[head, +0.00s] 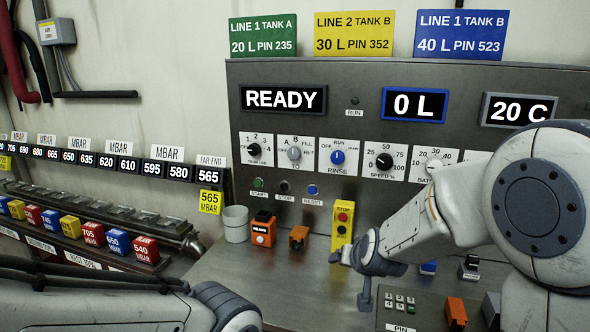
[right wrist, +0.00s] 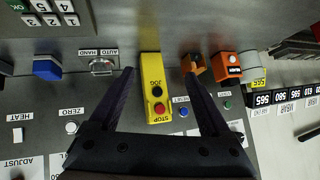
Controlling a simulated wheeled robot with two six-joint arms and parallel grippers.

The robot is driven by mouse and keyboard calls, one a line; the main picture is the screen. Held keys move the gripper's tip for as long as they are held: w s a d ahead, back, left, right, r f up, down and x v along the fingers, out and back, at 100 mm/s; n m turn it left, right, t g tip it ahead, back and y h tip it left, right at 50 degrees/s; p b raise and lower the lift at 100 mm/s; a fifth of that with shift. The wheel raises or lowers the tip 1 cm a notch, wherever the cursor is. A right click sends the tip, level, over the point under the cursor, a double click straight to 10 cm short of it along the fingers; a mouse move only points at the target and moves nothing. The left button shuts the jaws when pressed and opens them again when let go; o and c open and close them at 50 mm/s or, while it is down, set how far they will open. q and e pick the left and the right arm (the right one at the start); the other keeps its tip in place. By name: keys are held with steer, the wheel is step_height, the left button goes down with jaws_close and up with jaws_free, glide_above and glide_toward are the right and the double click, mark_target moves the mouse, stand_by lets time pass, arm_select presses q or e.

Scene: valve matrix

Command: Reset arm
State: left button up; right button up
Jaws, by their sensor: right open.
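My right gripper (head: 352,277) reaches in from the right over the counter, in front of the console. It is open and empty. In the right wrist view its two dark fingers (right wrist: 158,72) show apart, with the yellow STOP/JOG box (right wrist: 155,88) in the gap between them. That box (head: 342,224) stands at the foot of the panel in the head view, just behind the gripper. I cannot tell whether they touch. My left arm lies across the lower left of the head view; its gripper is out of view. The blue RESET button (head: 312,190) is on the panel.
The panel (head: 290,135) has dials and displays reading READY, 0 L and 20 C. An orange box (head: 263,229), a brown-orange block (head: 299,238) and a grey cup (head: 236,223) stand left of the yellow box. A PIN keypad (head: 400,305) is in front. Bare counter lies front left.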

steer(key=s+d+f+n+g, duration=0.1)
steer(key=s+d+f+g, duration=0.25)
steer(key=s, duration=0.65)
steer(key=s+d+f+n+g, duration=0.1)
steer(key=s+d+f+g, duration=0.2)
steer(key=s, duration=0.7)
steer(key=s+a+r+n+g+p, duration=0.1)
steer(key=s+a+r+n, duration=0.2)
steer(key=s+a, duration=0.3)
steer(key=s+a+r+n+g+p, duration=0.1)
steer(key=s+a+r+n, duration=0.3)
steer(key=s+a, duration=0.3)
steer(key=shift+a+n+g, duration=0.35)
steer(key=shift+a+n, duration=0.05)
steer(key=shift+a, duration=0.5)
